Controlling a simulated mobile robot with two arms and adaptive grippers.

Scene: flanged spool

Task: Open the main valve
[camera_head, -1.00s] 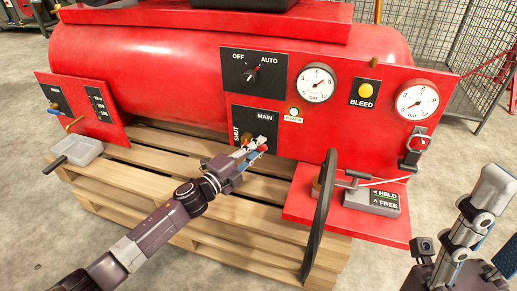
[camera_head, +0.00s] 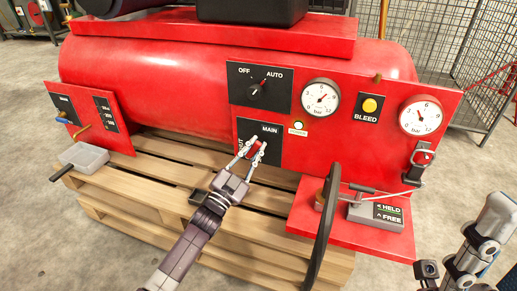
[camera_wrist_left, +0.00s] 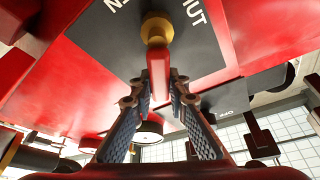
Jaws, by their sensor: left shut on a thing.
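The main valve sits on a black plate marked MAIN (camera_head: 270,131) on the tank's red front panel. Its red handle (camera_head: 257,148) is between the fingers of my left gripper (camera_head: 254,151), which is shut on it. In the left wrist view the red handle (camera_wrist_left: 159,72) reaches from a brass stem (camera_wrist_left: 157,30) down between the two ridged fingers (camera_wrist_left: 150,105). The SHUT label is partly covered by a finger in the head view; its letters show in the wrist view. The handle's exact angle is hard to tell. My right gripper is not clearly visible.
An OFF/AUTO knob (camera_head: 255,89) is above the valve, with gauges (camera_head: 320,97) and a yellow BLEED button (camera_head: 369,105) to the right. A black wheel edge (camera_head: 323,225) and a HELD/FREE block (camera_head: 376,214) stand lower right. The wooden pallet (camera_head: 170,185) lies below.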

